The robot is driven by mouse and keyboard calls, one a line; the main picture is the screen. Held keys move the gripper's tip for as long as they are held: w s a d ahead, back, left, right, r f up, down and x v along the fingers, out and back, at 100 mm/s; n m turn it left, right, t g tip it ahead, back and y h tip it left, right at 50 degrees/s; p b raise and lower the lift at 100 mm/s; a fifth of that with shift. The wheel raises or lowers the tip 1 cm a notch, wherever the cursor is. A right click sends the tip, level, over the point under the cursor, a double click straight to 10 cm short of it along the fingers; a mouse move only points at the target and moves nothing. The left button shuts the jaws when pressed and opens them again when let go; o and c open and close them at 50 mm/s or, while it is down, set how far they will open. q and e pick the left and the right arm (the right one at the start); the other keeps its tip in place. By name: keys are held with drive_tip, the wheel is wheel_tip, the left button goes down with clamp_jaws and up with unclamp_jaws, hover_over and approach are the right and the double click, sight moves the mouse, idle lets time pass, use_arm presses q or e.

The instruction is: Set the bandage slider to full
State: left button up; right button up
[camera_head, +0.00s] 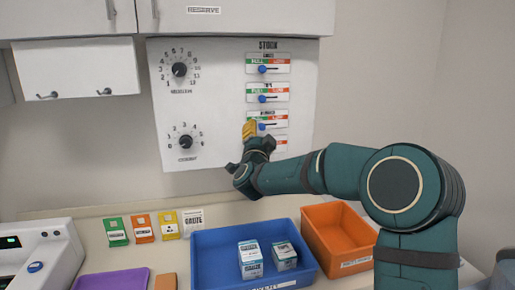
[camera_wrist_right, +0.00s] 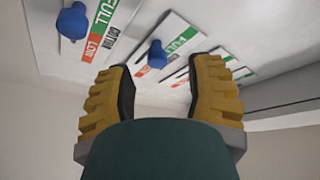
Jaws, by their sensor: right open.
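The white stock panel (camera_head: 220,90) on the wall carries a column of sliders with blue knobs, green FULL at left and red LOW at right. The top knob (camera_head: 263,69), second knob (camera_head: 262,98) and third knob (camera_head: 262,125) sit near the middle of their tracks. The row below is mostly hidden by my right gripper (camera_head: 249,130). The small labels are too blurred to tell which is bandage. My right gripper is open, with yellow fingers, close to the lower rows. In the right wrist view its fingers (camera_wrist_right: 163,85) are apart and empty; a blue knob (camera_wrist_right: 157,55) shows beyond them.
Two round dials, an upper one (camera_head: 180,70) and a lower one (camera_head: 186,142), are on the panel's left. Below stand a blue tray (camera_head: 215,255) with two boxes, an orange bin (camera_head: 340,235) and several small coloured boxes (camera_head: 142,228). A cabinet (camera_head: 230,18) hangs above.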

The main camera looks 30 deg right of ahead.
drive_tip(key=v, duration=0.7)
drive_tip(key=shift+s+a, duration=0.2)
drive_tip(key=shift+s, duration=0.1)
drive_tip(key=shift+f, duration=0.1)
